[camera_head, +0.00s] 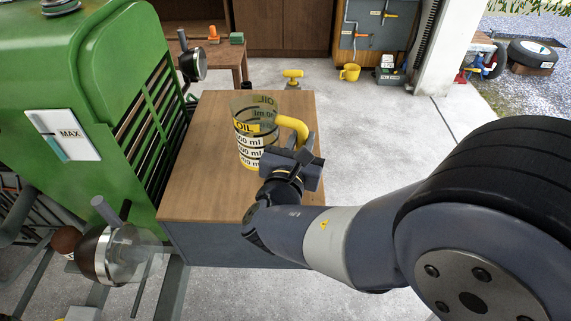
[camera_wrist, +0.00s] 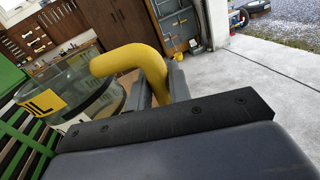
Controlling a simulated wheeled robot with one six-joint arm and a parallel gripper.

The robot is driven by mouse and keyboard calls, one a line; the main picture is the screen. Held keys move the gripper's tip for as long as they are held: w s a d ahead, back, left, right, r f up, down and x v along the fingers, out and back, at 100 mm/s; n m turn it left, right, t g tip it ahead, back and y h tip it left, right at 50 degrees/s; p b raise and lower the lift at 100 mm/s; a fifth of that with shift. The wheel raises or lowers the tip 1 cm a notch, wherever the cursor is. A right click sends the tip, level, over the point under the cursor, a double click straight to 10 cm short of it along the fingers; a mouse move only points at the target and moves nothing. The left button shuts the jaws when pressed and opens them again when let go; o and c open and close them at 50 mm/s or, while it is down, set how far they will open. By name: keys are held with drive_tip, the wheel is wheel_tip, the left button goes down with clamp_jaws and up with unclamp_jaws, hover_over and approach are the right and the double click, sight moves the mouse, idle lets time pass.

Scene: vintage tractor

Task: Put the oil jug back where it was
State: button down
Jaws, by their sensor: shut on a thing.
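The oil jug (camera_head: 254,137) is a clear measuring jug with black markings, a yellow OIL label and a yellow handle. In the head view it is upright over the wooden cabinet top; I cannot tell whether its base touches the wood. My gripper (camera_head: 296,140) is shut on the yellow handle, at the jug's right side. In the wrist view the handle (camera_wrist: 128,58) passes between the fingers (camera_wrist: 158,88), with the clear jug body (camera_wrist: 75,85) to the left. The lower part of the handle is hidden by the gripper.
The wooden cabinet top (camera_head: 200,180) has free room left and in front of the jug. A yellow-topped object (camera_head: 292,75) is behind it. The green tractor (camera_head: 95,90) borders the cabinet on the left. Open floor lies right.

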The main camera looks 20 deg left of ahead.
drive_tip(key=shift+f, duration=3.3)
drive_tip(key=shift+b, duration=0.3)
drive_tip(key=shift+f, duration=0.25)
drive_tip(key=c, duration=1.3)
unclamp_jaws()
drive_tip(key=shift+r, duration=0.1)
drive_tip(key=shift+r, duration=0.1)
drive_tip(key=shift+r, duration=0.15)
drive_tip(key=s+b, duration=0.1)
drive_tip(key=s, duration=1.1)
drive_tip(key=shift+d, duration=0.25)
